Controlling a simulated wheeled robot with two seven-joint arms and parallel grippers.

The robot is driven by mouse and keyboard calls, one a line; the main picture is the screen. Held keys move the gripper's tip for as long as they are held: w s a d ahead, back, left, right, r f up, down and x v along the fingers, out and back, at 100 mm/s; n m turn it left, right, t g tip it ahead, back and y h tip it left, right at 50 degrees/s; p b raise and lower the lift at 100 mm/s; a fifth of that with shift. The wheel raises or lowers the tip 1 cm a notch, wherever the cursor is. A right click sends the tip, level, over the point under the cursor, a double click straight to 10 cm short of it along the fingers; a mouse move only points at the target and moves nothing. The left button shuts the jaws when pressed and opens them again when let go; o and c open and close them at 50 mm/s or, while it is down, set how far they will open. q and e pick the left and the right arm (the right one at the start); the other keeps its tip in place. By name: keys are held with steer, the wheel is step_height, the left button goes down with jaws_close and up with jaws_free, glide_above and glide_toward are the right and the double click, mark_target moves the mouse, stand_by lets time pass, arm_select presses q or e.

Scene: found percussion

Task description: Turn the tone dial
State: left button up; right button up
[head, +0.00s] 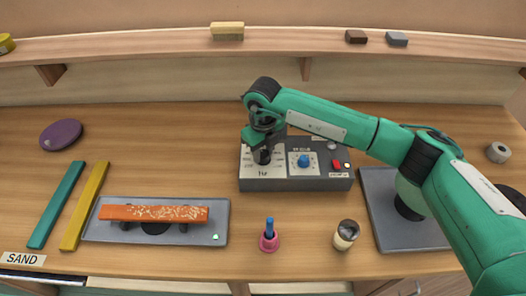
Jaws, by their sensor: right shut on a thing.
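A grey control box (310,184) stands on the middle of the bench. Its left panel (271,172) has printed marks around a dark knob, which I take for the tone dial. My right gripper (262,155) reaches in from the right, points down over this panel and is shut on the dark knob. The gripper and wrist hide most of the knob, so its pointer cannot be read. A blue knob (304,161) sits on a white panel beside it, and a red switch (337,164) is at the box's right. My left gripper is out of view.
A grey tray (221,220) with an orange bar (150,213) lies at the left, beside yellow (86,205) and teal (56,204) strips. A pink holder with a blue peg (269,239) and a small cup (346,235) stand in front. A shelf (270,41) runs behind.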

steer(key=m+b, duration=0.2)
steer(key=m, duration=0.1)
steer(key=shift+f+b, duration=0.1)
steer(key=shift+b, duration=0.3)
steer(key=shift+m+b, duration=0.55)
steer(key=shift+m, duration=0.45)
steer(key=o, duration=1)
steer(key=shift+c, duration=0.2)
